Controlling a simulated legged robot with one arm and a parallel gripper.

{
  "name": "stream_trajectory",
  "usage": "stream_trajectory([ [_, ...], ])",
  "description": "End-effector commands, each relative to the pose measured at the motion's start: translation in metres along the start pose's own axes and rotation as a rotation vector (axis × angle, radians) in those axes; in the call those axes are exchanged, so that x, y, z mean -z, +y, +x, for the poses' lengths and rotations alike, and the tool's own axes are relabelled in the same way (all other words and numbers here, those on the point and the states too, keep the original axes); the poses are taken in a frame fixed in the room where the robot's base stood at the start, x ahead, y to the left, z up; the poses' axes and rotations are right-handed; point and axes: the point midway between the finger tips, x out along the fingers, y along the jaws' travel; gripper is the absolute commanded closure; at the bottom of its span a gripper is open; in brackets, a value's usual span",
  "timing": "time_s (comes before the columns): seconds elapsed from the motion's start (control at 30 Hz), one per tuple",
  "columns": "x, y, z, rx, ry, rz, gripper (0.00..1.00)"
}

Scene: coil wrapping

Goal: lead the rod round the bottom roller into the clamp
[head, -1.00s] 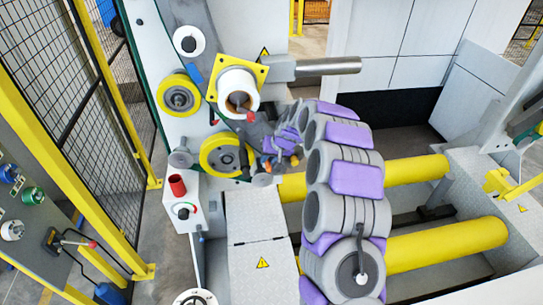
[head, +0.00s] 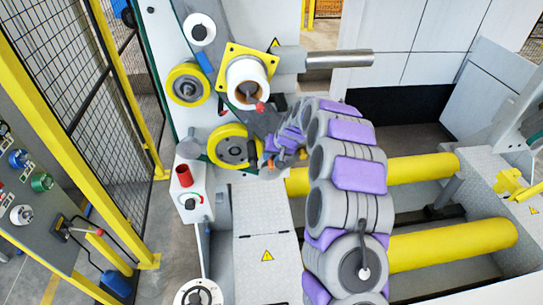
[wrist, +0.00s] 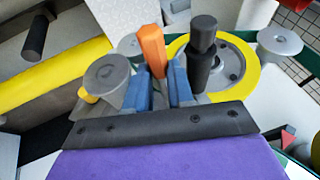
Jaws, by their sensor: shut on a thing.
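My gripper (head: 274,160) is beside the right edge of the lower yellow-rimmed wheel (head: 232,147) in the head view. In the wrist view its two blue fingers (wrist: 160,88) are shut on an orange piece that I take for the rod (wrist: 151,46). A small grey roller (head: 268,172), apparently the bottom roller, sits just below the gripper. A black upright cylinder (wrist: 201,55) stands in front of the wheel (wrist: 238,66), close beside the fingers. I cannot tell whether it belongs to the clamp. The rod's far end is not clear.
A white roll (head: 247,84) on a yellow plate is above, beside a metal bar (head: 338,59). A red-topped control box (head: 187,190) stands at lower left. Yellow pipes (head: 440,247) lie at right. A grey disc (wrist: 108,75) is close to the fingers in the wrist view.

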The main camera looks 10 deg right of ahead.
Motion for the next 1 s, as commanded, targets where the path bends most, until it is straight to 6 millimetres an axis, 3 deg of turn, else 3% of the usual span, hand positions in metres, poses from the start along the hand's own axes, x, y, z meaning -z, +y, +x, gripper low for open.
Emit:
stream_trajectory([
  [0.37,0.0,0.001,0.002,0.0,0.001,0.0,1.0],
  [1.0,-0.013,0.013,0.036,0.0,0.002,0.0,1.0],
])
